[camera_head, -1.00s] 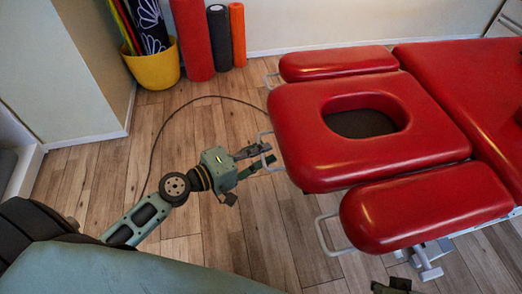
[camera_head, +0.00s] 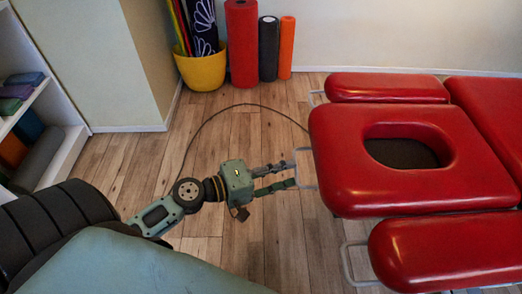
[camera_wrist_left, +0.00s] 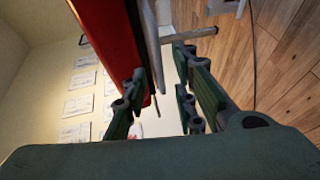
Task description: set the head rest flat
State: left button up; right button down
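The red head rest (camera_head: 345,180) with its oval face hole is at the near end of the red treatment table, between two red arm pads. A metal handle (camera_head: 306,184) sticks out of its left end. My left gripper (camera_head: 294,173) is open at this handle, its fingertips just left of it in the head view. In the left wrist view the fingers (camera_wrist_left: 160,100) stand apart with nothing gripped. The head rest's red edge (camera_wrist_left: 112,40) is at upper left there, and a metal bar (camera_wrist_left: 190,35) lies beyond the fingertips. The head rest's exact tilt is hard to tell. My right gripper is out of view.
The arm pads (camera_head: 388,87) (camera_head: 450,250) flank the head rest; the near one has its own metal handle (camera_head: 346,265). A yellow bucket (camera_head: 203,72) and upright rolls (camera_head: 242,45) stand by the wall. A shelf (camera_head: 50,150) is at left.

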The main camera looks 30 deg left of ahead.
pick_arm(q)
jog(key=v, duration=0.8)
